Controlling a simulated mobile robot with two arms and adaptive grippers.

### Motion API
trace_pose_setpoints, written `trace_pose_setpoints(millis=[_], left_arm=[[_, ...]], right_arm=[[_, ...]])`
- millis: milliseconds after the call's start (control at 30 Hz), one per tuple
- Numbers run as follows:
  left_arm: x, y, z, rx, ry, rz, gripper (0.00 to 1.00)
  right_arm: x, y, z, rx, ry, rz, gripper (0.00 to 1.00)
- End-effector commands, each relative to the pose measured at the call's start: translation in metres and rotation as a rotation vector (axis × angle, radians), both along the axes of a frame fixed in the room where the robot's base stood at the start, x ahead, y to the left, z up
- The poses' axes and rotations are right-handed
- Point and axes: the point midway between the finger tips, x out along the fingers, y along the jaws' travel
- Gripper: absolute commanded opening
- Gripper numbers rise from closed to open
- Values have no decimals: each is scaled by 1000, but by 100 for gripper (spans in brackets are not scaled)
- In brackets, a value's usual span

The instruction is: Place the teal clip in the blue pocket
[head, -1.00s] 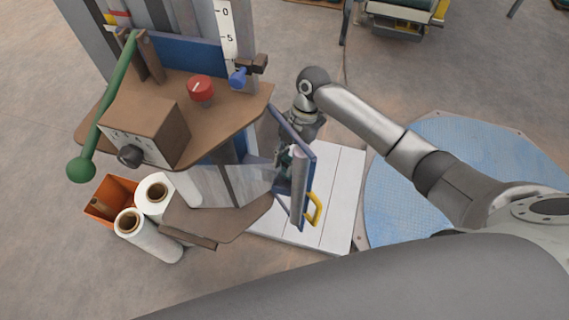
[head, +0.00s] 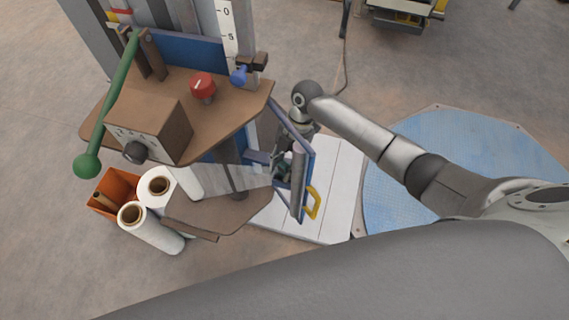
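My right gripper (head: 283,170) is behind and beside the blue-framed door (head: 307,165) of the sack filler, close to the end of a clear film sheet (head: 235,177). It is small and partly hidden by the door frame and its grey roller, so its fingers do not show clearly. A dark teal tint shows at the gripper, but I cannot make out the teal clip as a separate shape. No blue pocket can be told for sure; a blue panel (head: 190,50) stands at the back of the machine's upper shelf. My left gripper is not in view.
The brown upper shelf (head: 225,115) carries a red knob (head: 203,86), a blue knob (head: 239,75) and a control box. A green lever (head: 110,100) stands at left. White rolls (head: 150,230) and an orange bin (head: 104,205) are below. A yellow handle (head: 313,204) juts from the door.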

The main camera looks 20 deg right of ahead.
Motion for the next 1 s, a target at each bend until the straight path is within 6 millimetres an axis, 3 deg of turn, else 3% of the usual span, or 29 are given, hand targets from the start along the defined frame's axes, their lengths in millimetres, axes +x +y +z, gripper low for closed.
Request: trace_pose_setpoints(millis=[333, 733, 1000], left_arm=[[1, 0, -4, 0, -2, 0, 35], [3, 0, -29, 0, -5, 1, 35], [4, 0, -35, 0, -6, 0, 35]], right_arm=[[3, -4, 9, 1, -1, 0, 35], [21, -29, 83, 0, -5, -1, 35], [26, -37, 110, 0, 0, 0, 35]])
